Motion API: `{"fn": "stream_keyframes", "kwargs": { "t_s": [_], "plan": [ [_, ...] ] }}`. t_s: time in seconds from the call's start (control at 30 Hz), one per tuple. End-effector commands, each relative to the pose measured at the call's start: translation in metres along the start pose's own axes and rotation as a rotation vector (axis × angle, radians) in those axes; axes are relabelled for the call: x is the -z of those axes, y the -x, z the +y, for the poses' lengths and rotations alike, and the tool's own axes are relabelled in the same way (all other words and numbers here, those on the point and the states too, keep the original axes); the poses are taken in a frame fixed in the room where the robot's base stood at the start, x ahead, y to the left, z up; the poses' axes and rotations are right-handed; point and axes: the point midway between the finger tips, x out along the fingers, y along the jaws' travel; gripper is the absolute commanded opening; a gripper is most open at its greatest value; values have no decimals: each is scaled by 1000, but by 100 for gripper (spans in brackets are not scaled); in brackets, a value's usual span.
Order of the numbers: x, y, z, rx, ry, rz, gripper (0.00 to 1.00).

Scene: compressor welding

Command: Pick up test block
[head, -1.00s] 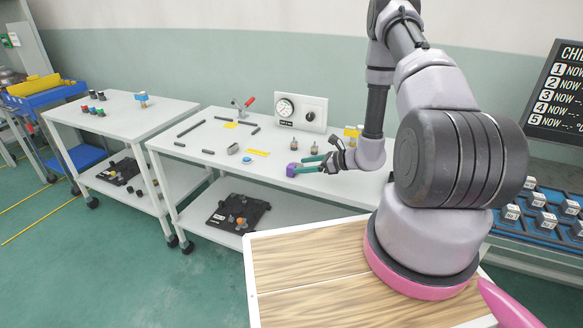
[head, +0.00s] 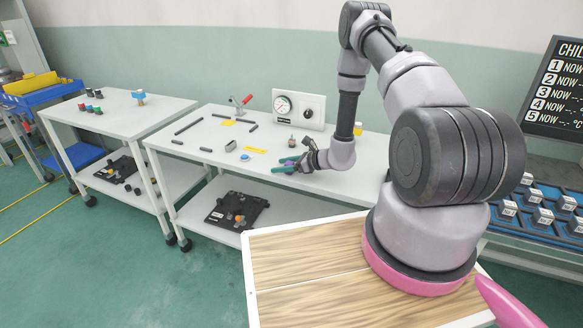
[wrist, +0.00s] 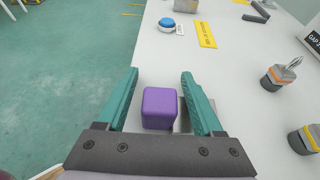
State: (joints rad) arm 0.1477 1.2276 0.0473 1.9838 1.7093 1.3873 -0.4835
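A purple block (wrist: 160,108), the only block-shaped piece near my gripper, sits on the white table close to its front edge. In the wrist view my gripper (wrist: 160,95) is open, with one teal finger on each side of the block. A gap shows between the block and each finger, so they look apart. In the head view my gripper (head: 284,164) is low over the table's front part, and its fingers mostly hide the block.
A blue button (wrist: 167,23) and a yellow label (wrist: 207,35) lie beyond the block. A gauge box (head: 298,109) and a red-handled clamp (head: 242,104) are at the table's back.

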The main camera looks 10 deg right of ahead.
Motion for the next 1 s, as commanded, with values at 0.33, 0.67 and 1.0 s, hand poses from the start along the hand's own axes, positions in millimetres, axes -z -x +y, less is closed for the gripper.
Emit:
{"fn": "stream_keyframes", "kwargs": {
  "t_s": [0.33,0.67,1.0],
  "plan": [
    [0,0,0,0,0,-1,0],
    [-15,6,0,0,2,-1,0],
    [-74,30,0,1,3,-2,0]
  ]
}}
